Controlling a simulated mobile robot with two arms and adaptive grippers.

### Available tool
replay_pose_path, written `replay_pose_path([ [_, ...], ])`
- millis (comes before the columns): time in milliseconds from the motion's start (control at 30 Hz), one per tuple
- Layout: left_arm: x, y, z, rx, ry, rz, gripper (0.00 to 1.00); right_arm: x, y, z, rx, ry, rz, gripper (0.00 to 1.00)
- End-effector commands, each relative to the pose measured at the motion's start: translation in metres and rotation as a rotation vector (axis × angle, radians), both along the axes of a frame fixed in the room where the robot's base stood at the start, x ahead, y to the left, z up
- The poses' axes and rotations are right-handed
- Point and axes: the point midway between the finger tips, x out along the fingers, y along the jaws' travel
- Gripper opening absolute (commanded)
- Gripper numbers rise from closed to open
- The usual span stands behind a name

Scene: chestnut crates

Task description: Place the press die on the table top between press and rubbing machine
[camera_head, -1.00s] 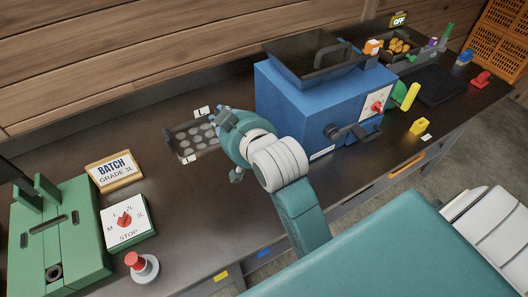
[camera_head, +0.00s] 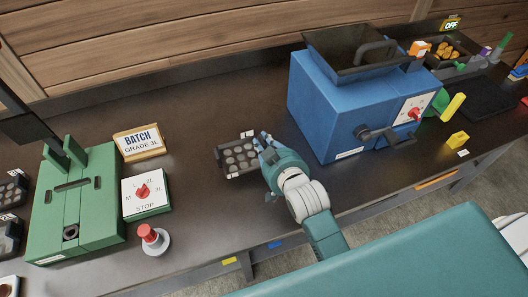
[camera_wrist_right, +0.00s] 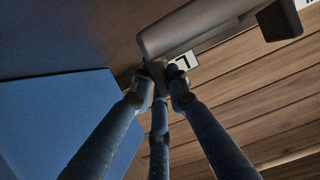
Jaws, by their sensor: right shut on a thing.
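The press die, a dark plate with rows of round pale recesses (camera_head: 238,157) and small white L labels, is at the middle of the table top (camera_head: 205,110). It lies between the green press (camera_head: 82,205) on the left and the blue rubbing machine (camera_head: 325,105) on the right. My right gripper (camera_head: 264,146) is shut on the die's right end. In the right wrist view its fingers (camera_wrist_right: 158,80) close on a dark grey part of the die (camera_wrist_right: 190,28). I cannot tell whether the die touches the table. My left gripper is not in view.
A BATCH sign (camera_head: 138,142), a dial box (camera_head: 146,193) and a red button (camera_head: 149,235) stand right of the press. Other dark dies (camera_head: 10,235) lie at the far left. Bare table surrounds the held die. A yellow block (camera_head: 457,139) sits right of the rubbing machine.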

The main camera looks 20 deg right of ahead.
Motion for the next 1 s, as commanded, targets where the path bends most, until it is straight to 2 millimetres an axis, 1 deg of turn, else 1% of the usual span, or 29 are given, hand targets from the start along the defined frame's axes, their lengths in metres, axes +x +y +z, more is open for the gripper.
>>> replay_pose_path([
  [67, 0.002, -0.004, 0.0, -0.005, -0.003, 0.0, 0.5, 0.0, 0.0, -0.006, 0.002, -0.001, -0.001, 0.0],
  [200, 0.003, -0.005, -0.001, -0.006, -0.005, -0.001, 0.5, 0.0, 0.0, -0.029, 0.002, 0.001, 0.0, 0.0],
  [300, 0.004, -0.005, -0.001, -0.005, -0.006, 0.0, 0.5, 0.0, 0.001, -0.039, 0.002, -0.002, 0.0, 0.0],
  [700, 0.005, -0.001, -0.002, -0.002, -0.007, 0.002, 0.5, 0.0, 0.0, -0.045, 0.002, -0.003, 0.0, 0.0],
  [733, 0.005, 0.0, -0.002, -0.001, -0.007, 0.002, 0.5, 0.0, 0.0, -0.047, 0.001, 0.001, 0.0, 0.17],
  [800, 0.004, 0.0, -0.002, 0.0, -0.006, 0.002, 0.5, 0.0, 0.0, -0.046, 0.001, 0.001, 0.0, 0.31],
  [833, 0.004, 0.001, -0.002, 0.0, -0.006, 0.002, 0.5, 0.0, 0.0, -0.046, 0.001, 0.001, 0.0, 0.34],
  [1000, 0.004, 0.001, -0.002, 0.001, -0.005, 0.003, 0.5, 0.0, 0.0, -0.046, 0.001, 0.001, 0.0, 0.34],
])
